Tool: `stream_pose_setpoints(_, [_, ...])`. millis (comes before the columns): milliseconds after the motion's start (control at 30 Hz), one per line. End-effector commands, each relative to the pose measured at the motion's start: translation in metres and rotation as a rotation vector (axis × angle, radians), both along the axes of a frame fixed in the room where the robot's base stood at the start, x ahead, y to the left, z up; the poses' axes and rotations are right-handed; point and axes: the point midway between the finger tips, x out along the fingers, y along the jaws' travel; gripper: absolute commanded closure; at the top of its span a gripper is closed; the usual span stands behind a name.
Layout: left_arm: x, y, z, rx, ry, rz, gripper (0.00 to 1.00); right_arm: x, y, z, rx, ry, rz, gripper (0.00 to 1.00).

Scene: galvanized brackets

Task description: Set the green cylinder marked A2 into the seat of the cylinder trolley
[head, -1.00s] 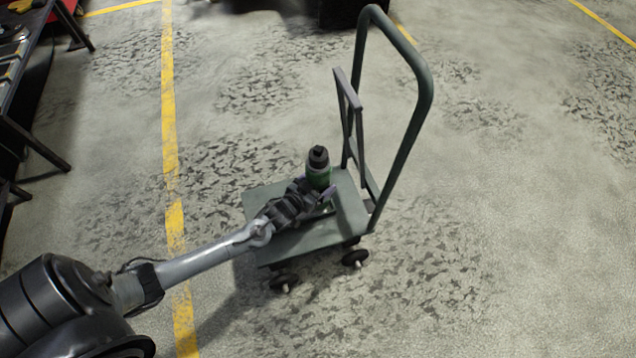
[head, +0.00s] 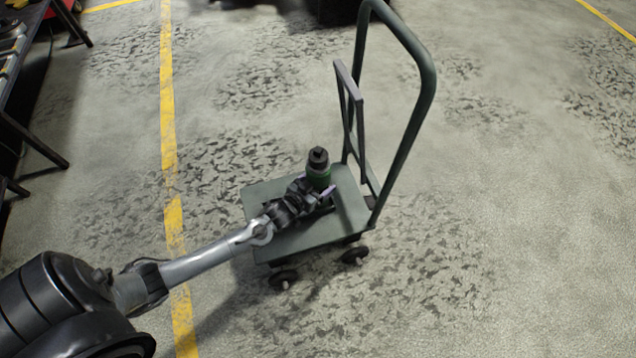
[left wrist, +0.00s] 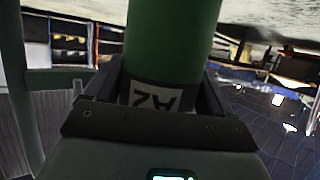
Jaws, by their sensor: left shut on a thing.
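The green cylinder (head: 319,177) with a black cap stands upright over the deck of the cylinder trolley (head: 318,233), near its upright frame. My left gripper (head: 322,192) is shut around the cylinder's body. In the left wrist view the green cylinder (left wrist: 172,42) fills the space between the fingers, and its white label reads A2, upside down. The seat and the cylinder's bottom are hidden behind my gripper, so I cannot tell whether the cylinder touches the deck. My right gripper is not in view.
The trolley's tall green handle (head: 424,100) rises at its right side, with a smaller grey frame (head: 351,85) beside the cylinder. A dark bench (head: 30,60) stands at the far left. The floor around the trolley is clear, with a yellow line (head: 168,110) to the left.

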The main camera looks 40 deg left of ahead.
Motion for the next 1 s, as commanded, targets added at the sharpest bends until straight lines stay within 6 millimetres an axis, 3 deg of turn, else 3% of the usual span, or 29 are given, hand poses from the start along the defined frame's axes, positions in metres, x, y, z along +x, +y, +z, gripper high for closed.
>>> stream_pose_setpoints(667, [0.003, 0.0, -0.014, -0.001, -0.013, 0.001, 1.0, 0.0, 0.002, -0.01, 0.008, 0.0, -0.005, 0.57])
stream_pose_setpoints(700, [0.003, 0.0, -0.014, -0.001, -0.013, 0.001, 0.14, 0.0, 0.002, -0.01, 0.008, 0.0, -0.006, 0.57])
stream_pose_setpoints(800, [0.003, 0.0, -0.014, 0.0, -0.011, 0.0, 0.0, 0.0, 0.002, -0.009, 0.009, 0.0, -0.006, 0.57])
stream_pose_setpoints(1000, [-0.002, -0.001, -0.022, 0.0, 0.006, -0.001, 0.0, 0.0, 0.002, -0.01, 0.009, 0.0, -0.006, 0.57])
